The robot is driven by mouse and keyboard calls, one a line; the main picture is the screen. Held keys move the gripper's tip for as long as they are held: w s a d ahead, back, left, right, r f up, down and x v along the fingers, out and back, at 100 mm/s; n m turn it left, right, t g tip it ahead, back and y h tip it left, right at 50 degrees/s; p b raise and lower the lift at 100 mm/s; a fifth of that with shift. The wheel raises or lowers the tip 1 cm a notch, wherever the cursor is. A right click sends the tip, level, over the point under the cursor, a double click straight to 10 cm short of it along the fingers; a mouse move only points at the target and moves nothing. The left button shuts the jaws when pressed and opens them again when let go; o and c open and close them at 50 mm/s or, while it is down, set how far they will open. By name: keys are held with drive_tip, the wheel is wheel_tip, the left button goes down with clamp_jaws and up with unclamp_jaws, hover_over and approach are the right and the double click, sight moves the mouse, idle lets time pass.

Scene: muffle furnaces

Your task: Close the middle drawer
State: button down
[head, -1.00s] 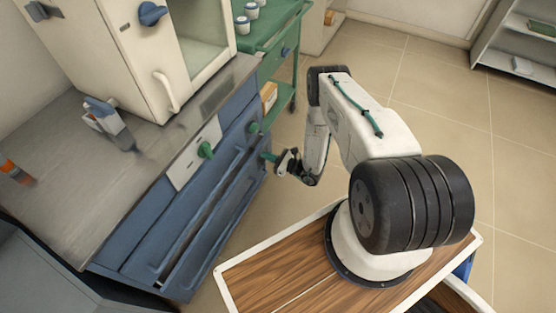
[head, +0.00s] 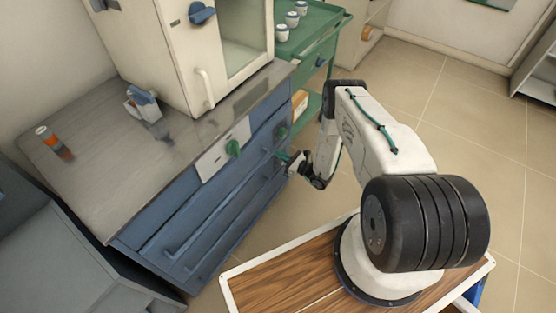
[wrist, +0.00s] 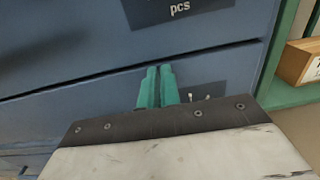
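The blue cabinet's stacked drawer fronts (head: 215,212) run below the steel worktop in the head view. They look flush or nearly so, with no clear dark opening, and I cannot tell for certain which front is the middle one. My gripper (head: 284,157) is at the right end of the fronts, close to the blue face. In the wrist view, the green fingers of my gripper (wrist: 157,86) are together with nothing seen between them. They point at a blue front (wrist: 65,115) just below a seam; whether they touch it is unclear.
A green bench (head: 325,35) stands behind to the right. Open floor lies at right.

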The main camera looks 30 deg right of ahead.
drive_tip(key=shift+w+a+r, duration=0.2)
drive_tip(key=shift+w, duration=0.2)
drive_tip(key=v, duration=1.5)
drive_tip(key=shift+f, duration=0.15)
